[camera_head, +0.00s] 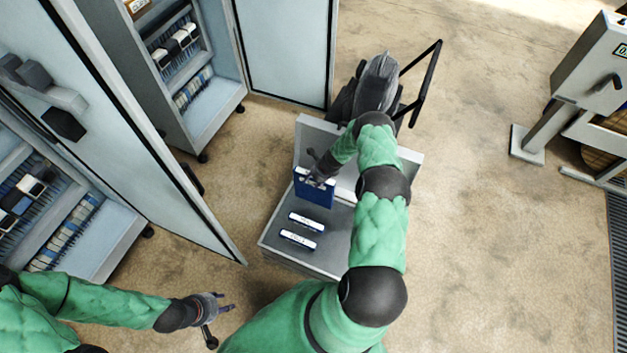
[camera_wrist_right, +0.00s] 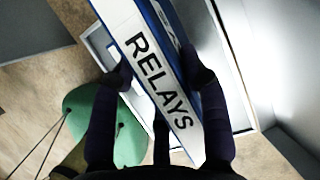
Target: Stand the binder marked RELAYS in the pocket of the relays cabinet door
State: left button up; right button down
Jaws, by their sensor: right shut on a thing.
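My right gripper (camera_head: 318,172) is shut on the blue binder (camera_head: 315,192), above the grey trolley top. In the right wrist view the RELAYS binder (camera_wrist_right: 158,80) shows its white spine with black letters between the gripper's fingers (camera_wrist_right: 160,80). My left gripper (camera_head: 221,318) is empty, its fingers apart, low at the left. Two cabinets stand open, one at the near left with its door (camera_head: 120,110) swung out and one behind with a pale door (camera_head: 285,50). I cannot make out which is the relays cabinet, and no door pocket is clearly seen.
Two more binders with white spines (camera_head: 307,222) (camera_head: 298,239) are on the trolley (camera_head: 340,252). The near cabinet door's lower corner reaches close to the trolley's left side. A grey machine (camera_head: 595,65) stands at the far right. Open floor (camera_head: 475,230) lies right of the trolley.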

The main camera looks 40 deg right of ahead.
jog(key=shift+r+p, duration=0.9)
jog(key=shift+r, duration=0.6)
